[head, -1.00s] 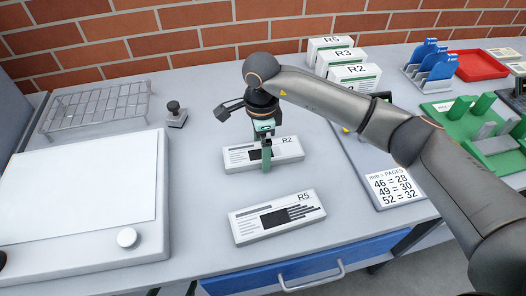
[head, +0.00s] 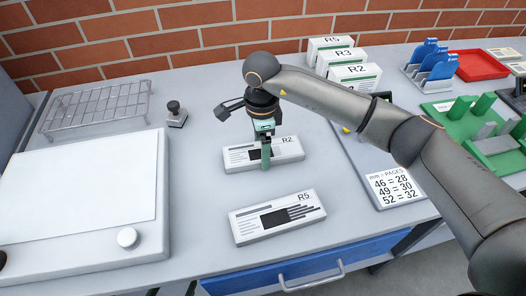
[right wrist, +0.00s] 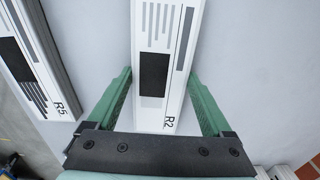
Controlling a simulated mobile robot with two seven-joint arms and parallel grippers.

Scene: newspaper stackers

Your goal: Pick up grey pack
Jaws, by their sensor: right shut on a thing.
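A flat, light grey-white pack marked R2 (head: 288,150) lies on the table, with a dark square and printed lines on its top. My right gripper (head: 266,160) comes down over it from above and is shut on it. In the right wrist view its green fingers (right wrist: 160,75) stand on either long side of the R2 pack (right wrist: 157,40). A similar pack marked R5 (head: 278,215) lies nearer the front edge, apart from the gripper. Small green tips at the bottom edge of the head view may be my left gripper (head: 171,291); its state is unclear.
Upright packs (head: 345,62) marked R5, R3 and R2 stand at the back. A wire rack (head: 97,107), a small black-knobbed stamp (head: 175,115) and a white flat board (head: 80,200) are at left. A page chart (head: 396,187), green fixture (head: 480,130) and red tray (head: 482,66) are at right.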

